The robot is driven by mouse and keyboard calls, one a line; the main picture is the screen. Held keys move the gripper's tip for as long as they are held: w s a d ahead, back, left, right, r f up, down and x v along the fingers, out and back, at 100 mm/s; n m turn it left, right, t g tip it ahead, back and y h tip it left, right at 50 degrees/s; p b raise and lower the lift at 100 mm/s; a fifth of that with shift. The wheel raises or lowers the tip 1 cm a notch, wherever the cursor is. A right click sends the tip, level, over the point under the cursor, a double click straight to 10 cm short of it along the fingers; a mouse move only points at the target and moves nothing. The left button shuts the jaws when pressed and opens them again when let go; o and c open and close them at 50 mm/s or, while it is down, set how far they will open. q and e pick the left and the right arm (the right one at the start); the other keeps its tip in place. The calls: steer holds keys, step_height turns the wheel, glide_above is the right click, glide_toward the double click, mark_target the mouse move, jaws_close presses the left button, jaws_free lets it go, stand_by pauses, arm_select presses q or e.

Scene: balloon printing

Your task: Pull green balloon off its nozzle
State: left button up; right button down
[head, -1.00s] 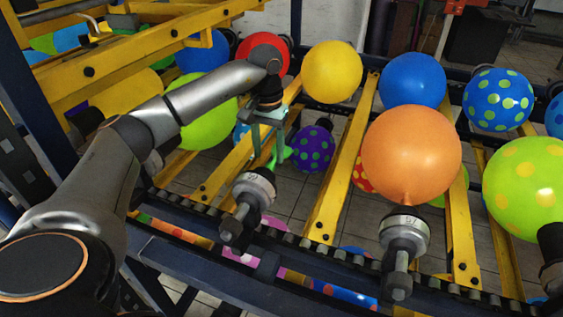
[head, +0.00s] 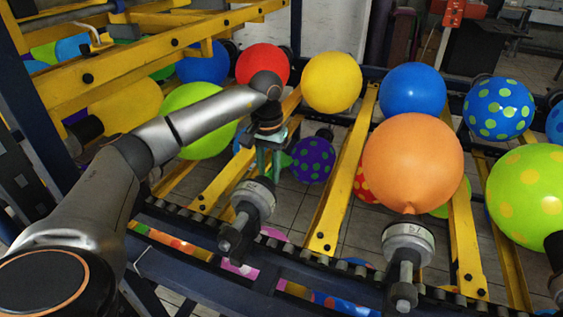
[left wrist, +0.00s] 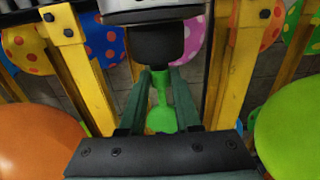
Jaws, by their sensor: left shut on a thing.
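My left gripper (head: 267,172) is shut on the small limp green balloon (left wrist: 160,118). In the left wrist view the balloon hangs between the two dark green fingers (left wrist: 158,102), its narrow neck reaching up to the black nozzle (left wrist: 157,42). I cannot tell whether the neck is still around the nozzle tip or only next to it. In the head view the nozzle's grey holder (head: 253,198) is just below the fingers. A little of the green balloon (head: 286,160) shows right of them; the rest is hidden.
A large orange balloon (head: 412,162) stands on the neighbouring nozzle to the right. A big lime green balloon (head: 200,122) is behind my left forearm. A purple spotted balloon (head: 313,160) is close behind the gripper. Yellow bars (head: 340,175) run between the nozzles.

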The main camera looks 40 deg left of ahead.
arm_select(q)
jaws_close()
steer(key=shift+w, duration=0.25)
steer(key=shift+w+a+p, duration=0.2)
steer(key=shift+w+p, duration=0.1)
steer(key=shift+w, duration=0.15)
step_height(320, 180, up, 5)
steer(key=p, duration=0.4)
step_height(320, 180, up, 12)
steer(key=p, duration=0.6)
steer(key=shift+p, duration=0.4)
